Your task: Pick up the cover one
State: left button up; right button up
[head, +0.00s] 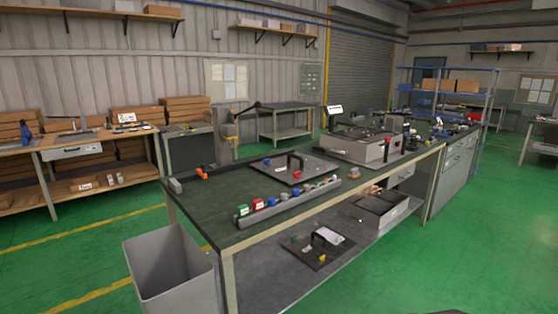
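A flat dark plate with a black upright handle (312,172) lies on the green top of the long workbench (205,214). A second dark plate with a black handle (318,259) lies on the bench's lower shelf, with a pale label or paper on it. Both look like covers; I cannot tell which is cover one. A grey box (372,152) with dark parts on top stands further back on the bench. Another open grey box (382,212) sits on the lower shelf. Neither of my grippers is in view.
A grey rail with several coloured parts (290,207) runs along the bench's front edge. A grey bin (172,280) stands at the bench's left end. A side workbench (85,143) is at left, blue shelving (486,102) at back right. Green floor (490,245) at right is clear.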

aim_at(282, 169)
jog(key=i+l+u, duration=0.15)
jog(key=i+l, duration=0.15)
jog(key=i+l+u, duration=0.35)
jog(key=i+l, duration=0.2)
jog(key=l, duration=0.2)
jog(key=i+l+u, duration=0.15)
jog(key=l, duration=0.25)
jog(key=i+l+u, duration=0.2)
jog(key=l, duration=0.3)
jog(key=i+j, duration=0.05)
jog(key=i, duration=0.05)
